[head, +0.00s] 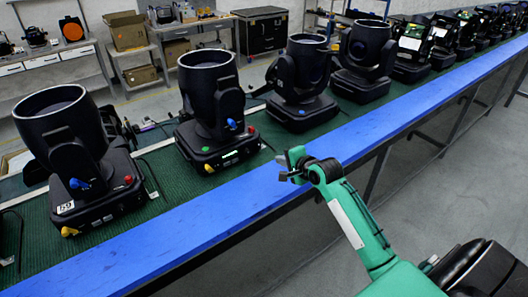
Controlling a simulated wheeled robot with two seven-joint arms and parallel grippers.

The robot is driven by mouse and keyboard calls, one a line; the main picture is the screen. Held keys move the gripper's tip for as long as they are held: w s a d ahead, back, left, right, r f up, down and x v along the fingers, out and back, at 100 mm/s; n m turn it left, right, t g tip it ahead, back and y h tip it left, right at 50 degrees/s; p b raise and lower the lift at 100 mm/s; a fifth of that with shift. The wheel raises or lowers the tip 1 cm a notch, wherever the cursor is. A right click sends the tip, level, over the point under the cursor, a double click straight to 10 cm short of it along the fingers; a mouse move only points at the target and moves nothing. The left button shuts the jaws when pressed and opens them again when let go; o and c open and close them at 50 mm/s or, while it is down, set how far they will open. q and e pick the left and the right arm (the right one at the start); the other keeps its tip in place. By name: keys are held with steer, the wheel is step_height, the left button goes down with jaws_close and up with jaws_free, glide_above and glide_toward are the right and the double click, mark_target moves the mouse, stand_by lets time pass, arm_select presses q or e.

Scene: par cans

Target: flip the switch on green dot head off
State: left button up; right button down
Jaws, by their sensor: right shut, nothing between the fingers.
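The head with the green dot (205,149) is a black moving-head light (208,90), second from the left on the green-topped bench. Its base has a lit green display (230,155), a yellow part (208,168) at the front left corner and a red part (251,129) on the right side. A blue knob (232,123) sits on its yoke. I cannot tell which small part is the switch. My right gripper (284,168) is shut and empty, over the blue bench edge, right of this head and apart from it. My left gripper is not in view.
A similar head (58,150) with a red dot stands to the left. Another head (302,75) stands to the right, with several more beyond. The blue edge strip (200,228) is clear. Cables lie between the bases. Shelves with boxes (126,30) stand behind.

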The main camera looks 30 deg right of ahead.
mark_target(259, 150)
steer(key=p+x, duration=0.1)
steer(key=x, duration=0.6)
steer(key=r+p+x, duration=0.1)
steer(key=x, duration=0.2)
steer(key=shift+w+p, duration=0.35)
steer(key=shift+w, duration=0.05)
steer(key=shift+f, duration=0.1)
steer(key=shift+w+a+f+t+b, duration=0.1)
steer(key=shift+w+f+t+b, duration=0.2)
steer(key=shift+b, duration=0.5)
steer(key=shift+s+r, duration=0.1)
steer(key=shift+r, duration=0.2)
steer(key=shift+p, duration=0.3)
